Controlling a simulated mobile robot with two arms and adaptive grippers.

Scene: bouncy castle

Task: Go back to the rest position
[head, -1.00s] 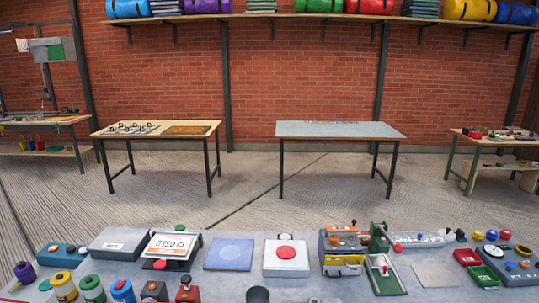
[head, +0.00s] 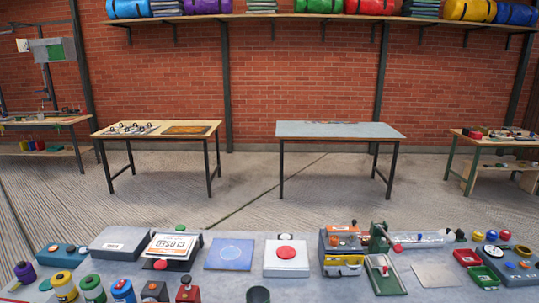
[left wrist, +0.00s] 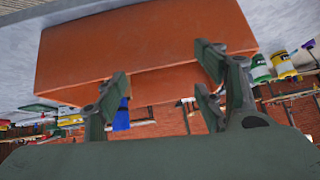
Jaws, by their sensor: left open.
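My left gripper (left wrist: 165,76) shows in the left wrist view. Its dark green fingers stand wide apart, with nothing held between them. A broad orange, box-like surface (left wrist: 140,45) lies behind the fingers; I cannot tell what it belongs to, or how far off it is. Neither gripper shows in the head view, and my right gripper is in no view.
In the head view a grey worktop (head: 230,287) runs along the front. It carries a closed sign (head: 172,246), a red button box (head: 286,257), an orange machine (head: 343,247) and red and green trays (head: 483,276). Beyond lies open floor (head: 250,190), then a grey-topped table (head: 340,130).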

